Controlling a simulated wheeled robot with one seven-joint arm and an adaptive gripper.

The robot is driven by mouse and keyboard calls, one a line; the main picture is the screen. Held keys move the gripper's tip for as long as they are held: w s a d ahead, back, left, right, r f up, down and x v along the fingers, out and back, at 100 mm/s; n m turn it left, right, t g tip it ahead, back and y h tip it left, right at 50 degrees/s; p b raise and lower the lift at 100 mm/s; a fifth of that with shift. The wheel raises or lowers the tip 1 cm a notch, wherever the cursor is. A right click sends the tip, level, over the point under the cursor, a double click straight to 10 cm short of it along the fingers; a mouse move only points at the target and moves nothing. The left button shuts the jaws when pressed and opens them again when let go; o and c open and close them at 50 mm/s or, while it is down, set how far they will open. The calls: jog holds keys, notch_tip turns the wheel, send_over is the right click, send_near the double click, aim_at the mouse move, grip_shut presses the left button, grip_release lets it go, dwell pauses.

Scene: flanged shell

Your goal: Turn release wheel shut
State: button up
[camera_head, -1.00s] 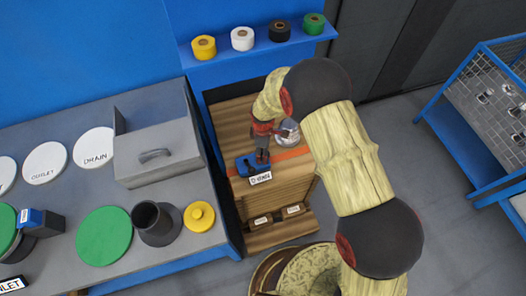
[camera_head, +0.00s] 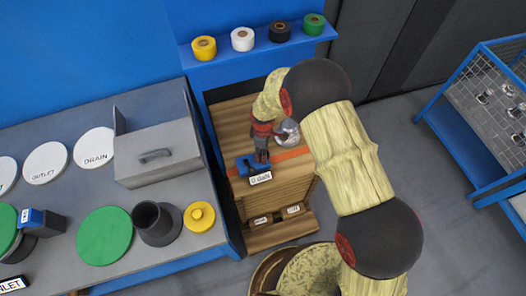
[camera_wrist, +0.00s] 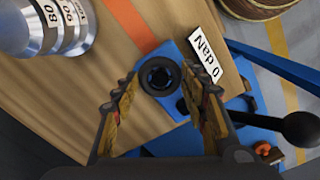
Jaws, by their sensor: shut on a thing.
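A blue device (camera_head: 246,164) with a white label (camera_head: 260,178) sits on the wooden block; in the wrist view the label reads "0 daN". On it a dark round wheel (camera_wrist: 160,76) with a hollow centre shows between my fingertips; I take it for the release wheel. My gripper (camera_wrist: 160,82) points down at it, with a finger on each side, and is shut on it. In the head view my gripper (camera_head: 261,158) hides the wheel. A black ball-ended lever (camera_wrist: 298,129) and a small orange knob (camera_wrist: 262,148) are to the right in the wrist view.
The wooden block (camera_head: 238,118) has an orange stripe. A grey bench (camera_head: 60,118) with discs, a dark pipe piece (camera_head: 157,224) and a yellow part (camera_head: 199,216) is at the left. A blue wire cage (camera_head: 480,120) stands right.

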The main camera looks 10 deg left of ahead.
jog(key=m, duration=0.4)
jog(key=shift+p, duration=0.3)
jog(key=m, duration=0.8)
jog(key=shift+m+p, duration=0.3)
jog(key=shift+p, duration=0.05)
jog(key=m, duration=0.3)
jog(key=shift+m, duration=0.3)
jog(key=m, duration=0.7)
jog(key=shift+p, duration=0.3)
jog(key=m, duration=0.3)
jog(key=shift+a+m, duration=0.1)
jog(key=shift+m, duration=2.2)
